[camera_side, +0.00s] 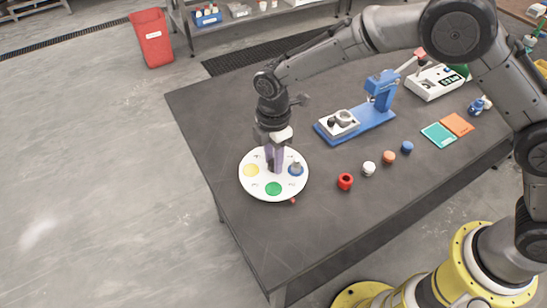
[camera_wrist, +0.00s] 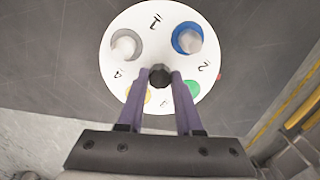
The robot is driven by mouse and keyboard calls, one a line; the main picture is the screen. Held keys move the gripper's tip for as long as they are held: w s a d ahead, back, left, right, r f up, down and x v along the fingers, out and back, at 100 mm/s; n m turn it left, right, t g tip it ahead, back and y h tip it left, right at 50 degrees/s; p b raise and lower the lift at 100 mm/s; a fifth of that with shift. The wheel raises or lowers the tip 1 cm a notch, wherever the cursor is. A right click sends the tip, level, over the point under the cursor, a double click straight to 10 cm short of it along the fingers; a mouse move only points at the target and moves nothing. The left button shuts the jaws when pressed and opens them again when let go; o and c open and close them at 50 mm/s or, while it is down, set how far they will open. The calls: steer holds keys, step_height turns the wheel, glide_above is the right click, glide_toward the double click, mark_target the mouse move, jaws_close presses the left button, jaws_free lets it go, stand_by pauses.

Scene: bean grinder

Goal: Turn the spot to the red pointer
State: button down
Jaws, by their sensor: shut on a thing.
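A round white disc (camera_side: 262,193) with coloured spots lies on the table; it also shows in the wrist view (camera_wrist: 150,15). The yellow spot (camera_side: 251,170) is left, the green spot (camera_side: 273,189) is at the front, and the blue spot (camera_side: 296,170) is right with a small grey piece on it. A grey spot (camera_wrist: 114,52) with a pale piece on it shows in the wrist view. The small red pointer (camera_side: 293,201) is at the rim between green and blue, near the numeral 2 (camera_wrist: 203,66). My gripper (camera_side: 275,168) is shut on the dark central knob (camera_wrist: 160,75).
The table's left edge is close to the disc.

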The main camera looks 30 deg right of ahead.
steer(key=shift+r+n, duration=0.15)
steer(key=shift+n, duration=10.55)
steer(key=c, duration=0.6)
jaws_free()
